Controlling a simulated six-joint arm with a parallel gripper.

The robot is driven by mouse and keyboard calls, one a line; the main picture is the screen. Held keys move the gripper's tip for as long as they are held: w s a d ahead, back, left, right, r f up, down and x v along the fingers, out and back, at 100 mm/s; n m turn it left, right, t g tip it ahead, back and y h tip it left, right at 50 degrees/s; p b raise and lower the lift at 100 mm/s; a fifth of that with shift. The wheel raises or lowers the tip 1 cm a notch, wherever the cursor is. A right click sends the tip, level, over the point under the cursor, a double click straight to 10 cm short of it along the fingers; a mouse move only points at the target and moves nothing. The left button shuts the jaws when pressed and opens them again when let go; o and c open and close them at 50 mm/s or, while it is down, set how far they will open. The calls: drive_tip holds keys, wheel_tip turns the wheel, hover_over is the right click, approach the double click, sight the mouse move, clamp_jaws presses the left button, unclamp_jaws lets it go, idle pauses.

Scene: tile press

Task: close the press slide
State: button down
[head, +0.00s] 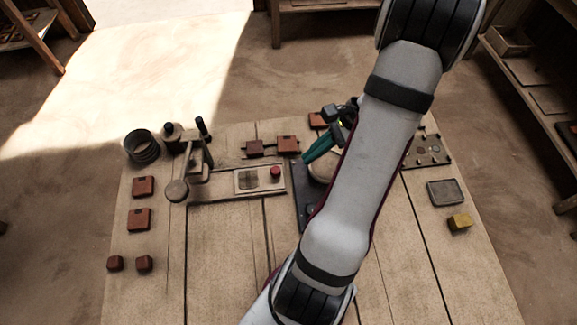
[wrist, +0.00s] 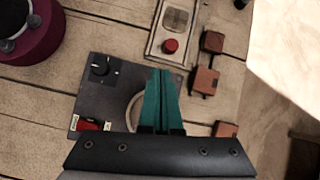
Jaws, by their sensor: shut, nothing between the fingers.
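The press (head: 190,160) stands at the left of the table, with a dark upright lever. Its pale slide (head: 246,181) with a red knob (head: 275,172) lies on the base to the right of the press head, apart from it. The slide (wrist: 178,17) and red knob (wrist: 171,46) also show in the wrist view, just beyond my fingertips. My gripper (head: 306,158) has teal fingers, shut and empty, right of the knob and apart from it in the picture. It shows in the wrist view (wrist: 161,78) above a dark panel. Its exact height is unclear.
The dark control panel (wrist: 90,92) has a black dial and a red switch, with a pale round disc (wrist: 134,108) partly hidden by my fingers. Brown tiles (head: 288,144) lie behind the slide.

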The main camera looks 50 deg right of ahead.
sight(245, 183)
drive_tip(key=s+m+t, duration=0.2)
drive_tip(key=m, duration=0.1)
drive_tip(key=s+m+t, duration=0.1)
drive_tip(key=m, duration=0.1)
drive_tip(key=shift+d+r+h, duration=0.1)
drive_tip(key=shift+d+h, duration=0.25)
drive_tip(key=shift+h, duration=0.05)
drive_tip(key=shift+w, duration=0.2)
drive_tip(key=x, duration=0.9)
drive_tip(key=shift+w+a+f, duration=0.1)
drive_tip(key=shift+f, duration=0.25)
drive_tip(key=w+a, duration=0.8)
drive_tip(key=shift+w+a, duration=0.25)
